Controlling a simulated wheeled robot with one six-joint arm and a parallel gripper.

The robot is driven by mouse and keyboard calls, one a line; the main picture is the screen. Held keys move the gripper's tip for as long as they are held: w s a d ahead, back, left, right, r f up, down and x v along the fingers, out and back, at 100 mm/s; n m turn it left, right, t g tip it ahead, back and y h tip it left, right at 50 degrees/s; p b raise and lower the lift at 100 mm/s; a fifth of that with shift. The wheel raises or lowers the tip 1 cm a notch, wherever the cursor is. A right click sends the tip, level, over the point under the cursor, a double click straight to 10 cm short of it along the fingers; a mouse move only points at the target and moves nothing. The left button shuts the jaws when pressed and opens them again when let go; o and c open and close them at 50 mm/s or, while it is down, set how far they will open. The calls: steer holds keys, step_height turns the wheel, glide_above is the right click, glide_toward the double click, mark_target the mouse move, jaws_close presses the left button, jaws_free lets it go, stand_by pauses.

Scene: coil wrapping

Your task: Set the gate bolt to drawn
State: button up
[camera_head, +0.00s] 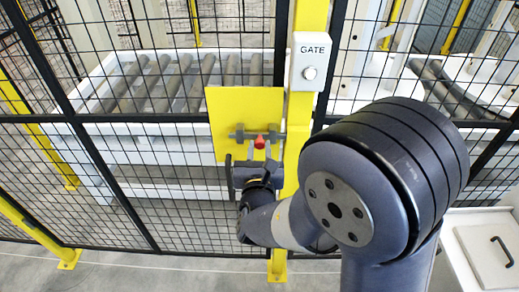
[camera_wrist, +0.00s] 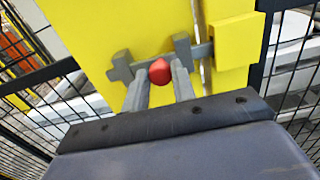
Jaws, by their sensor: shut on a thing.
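The gate bolt (camera_head: 240,134) is a grey bar on a yellow plate (camera_head: 243,107), with a red knob (camera_head: 260,142). In the wrist view the bolt (camera_wrist: 205,49) runs through grey brackets and reaches right, across a narrow gap, to a yellow block (camera_wrist: 238,38) on the post side. The red knob (camera_wrist: 160,71) sits between the fingertips of my gripper (camera_wrist: 159,77), which is shut on it. In the head view my gripper (camera_head: 261,148) reaches the knob from below. The fingers hide part of the bar behind the knob.
A yellow post (camera_head: 297,120) with a white GATE box (camera_head: 309,62) stands right of the plate. Black mesh fence (camera_head: 100,118) spreads to both sides. Roller conveyors (camera_head: 170,82) lie behind it. A white cabinet (camera_head: 480,255) with a black handle stands at lower right.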

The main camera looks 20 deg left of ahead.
mark_target(241, 136)
jaws_close()
steer(key=shift+a, duration=0.1)
steer(key=shift+s+a+b, duration=0.1)
steer(key=shift+s+a, duration=0.1)
steer(key=shift+a, duration=0.55)
steer(key=shift+s+a+b, duration=0.15)
steer(key=shift+s+a, duration=0.05)
steer(key=shift+a, duration=0.55)
steer(key=shift+s+a+b, duration=0.1)
steer(key=shift+s+a, duration=0.1)
steer(key=shift+a, duration=0.55)
steer(key=o, duration=0.8)
jaws_free()
steer(key=shift+a, duration=0.15)
steer(key=b+v, duration=0.2)
steer(key=v, duration=0.9)
steer(key=shift+w, duration=0.1)
